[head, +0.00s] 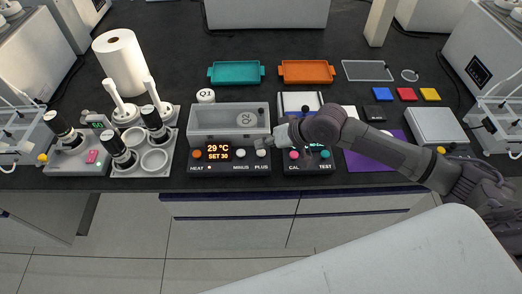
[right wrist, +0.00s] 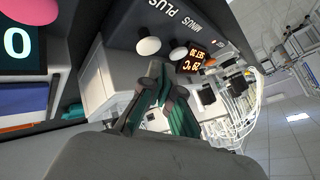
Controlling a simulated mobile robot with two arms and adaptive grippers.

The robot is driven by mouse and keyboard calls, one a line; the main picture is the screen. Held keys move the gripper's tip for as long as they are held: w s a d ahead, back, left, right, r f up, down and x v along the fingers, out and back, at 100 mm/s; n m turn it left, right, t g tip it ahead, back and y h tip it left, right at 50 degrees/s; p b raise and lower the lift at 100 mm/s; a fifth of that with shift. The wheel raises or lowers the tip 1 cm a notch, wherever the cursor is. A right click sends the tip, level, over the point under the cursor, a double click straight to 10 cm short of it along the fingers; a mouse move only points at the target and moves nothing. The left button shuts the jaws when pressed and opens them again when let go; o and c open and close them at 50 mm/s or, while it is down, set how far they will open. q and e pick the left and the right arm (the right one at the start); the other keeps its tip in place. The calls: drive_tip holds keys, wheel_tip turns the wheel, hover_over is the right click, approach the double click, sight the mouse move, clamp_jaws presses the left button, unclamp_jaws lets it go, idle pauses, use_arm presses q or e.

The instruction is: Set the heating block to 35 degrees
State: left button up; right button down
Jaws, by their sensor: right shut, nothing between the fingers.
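The heating block (head: 228,118) is a grey box with an open basin, at the middle of the bench in the head view. Its dark front panel has an orange display (head: 218,152) reading 29 °C, SET 30. An orange HEAT button (head: 197,154) is at left, a white MINUS button (head: 240,153) and a white PLUS button (head: 261,153) at right. My right gripper (head: 268,142) is shut and empty, close to the PLUS button. In the right wrist view, the fingertips (right wrist: 161,80) are below the PLUS button (right wrist: 148,46) and MINUS button (right wrist: 178,54); contact is not visible. My left gripper is out of view.
A second device with a pink CAL button (head: 294,155) and a TEST button (head: 325,154) stands right beside the block, under my right arm. A rack with dark-capped bottles (head: 155,163) stands to the left. Teal (head: 236,73) and orange (head: 306,71) trays lie behind.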

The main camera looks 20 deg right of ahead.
sight(263, 152)
drive_tip(key=shift+f, duration=0.15)
drive_tip(key=shift+f, duration=0.3)
drive_tip(key=shift+f+b, duration=0.3)
drive_tip(key=shift+f, duration=0.65)
idle(1.0)
drive_tip(key=shift+r, duration=0.1)
drive_tip(key=shift+r+p, duration=1.25)
drive_tip(key=shift+p, duration=0.2)
wheel_tip(263, 152, up, 5)
drive_tip(key=p, duration=0.5)
drive_tip(key=shift+r, duration=0.15)
